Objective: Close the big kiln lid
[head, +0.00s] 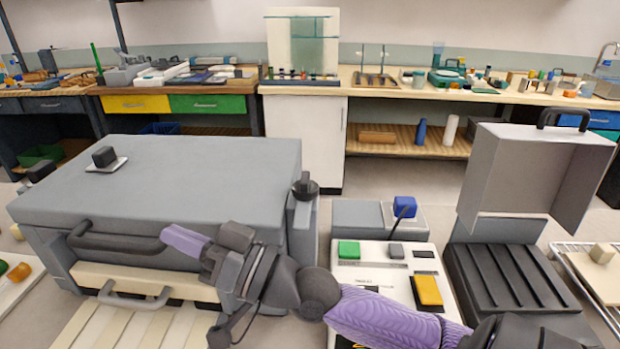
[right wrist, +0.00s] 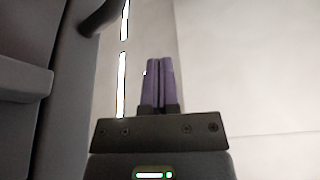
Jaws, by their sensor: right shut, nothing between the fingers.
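The big kiln is the large grey box at the left of the head view. Its lid (head: 215,180) lies flat over the body, and I see no clear gap under it. A dark bar handle (head: 115,243) is on the lid's front. My right gripper (head: 172,236) has its purple fingers shut and empty, close to the right end of that handle; I cannot tell if they touch. The right wrist view shows the fingers (right wrist: 158,65) together, with a grey surface to their left. My left gripper is not in view.
A control panel (head: 375,265) with coloured buttons stands right of the big kiln. Further right, a smaller unit has its lid (head: 520,175) raised over a ribbed dark bed (head: 510,280). A slatted pale surface (head: 115,325) lies in front. Workbenches line the back wall.

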